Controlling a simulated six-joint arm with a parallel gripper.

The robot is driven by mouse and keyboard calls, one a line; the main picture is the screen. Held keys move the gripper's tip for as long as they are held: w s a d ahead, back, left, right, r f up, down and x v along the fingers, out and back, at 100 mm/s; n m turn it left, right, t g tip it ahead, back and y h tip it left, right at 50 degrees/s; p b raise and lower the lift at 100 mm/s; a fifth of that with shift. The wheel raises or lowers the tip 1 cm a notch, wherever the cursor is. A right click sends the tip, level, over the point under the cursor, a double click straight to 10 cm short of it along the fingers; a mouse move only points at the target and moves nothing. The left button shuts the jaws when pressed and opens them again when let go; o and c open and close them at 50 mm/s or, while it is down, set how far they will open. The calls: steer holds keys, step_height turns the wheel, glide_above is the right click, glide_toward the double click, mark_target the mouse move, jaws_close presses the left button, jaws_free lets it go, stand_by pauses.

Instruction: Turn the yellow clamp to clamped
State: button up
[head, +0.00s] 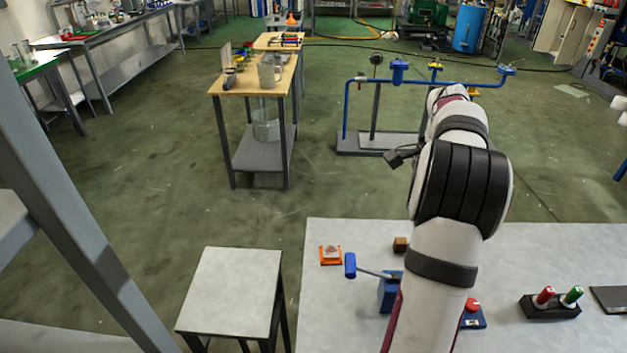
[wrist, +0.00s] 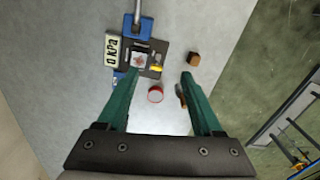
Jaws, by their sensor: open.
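The small yellow clamp (wrist: 156,68) shows in the wrist view at the lower right edge of a dark square plate (wrist: 150,52). In this view the clamp appears between the fingertips, and no contact shows. In the head view my arm hides the clamp and the gripper cannot be seen. The clamp's exact angle is too small to tell.
A blue-handled lever (head: 350,265) on a blue base stands on the grey table (head: 330,310). An orange tray (head: 330,256), a wooden block (wrist: 193,59) and a red round part (wrist: 155,95) are nearby. A black holder (head: 550,308) with red and green items stands right.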

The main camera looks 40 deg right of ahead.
steer(key=s+d+f+m, duration=0.2)
steer(key=s+d, duration=0.2)
steer(key=f, duration=1.5)
steer(key=shift+w+f, duration=0.15)
steer(key=shift+w, duration=0.15)
jaws_close()
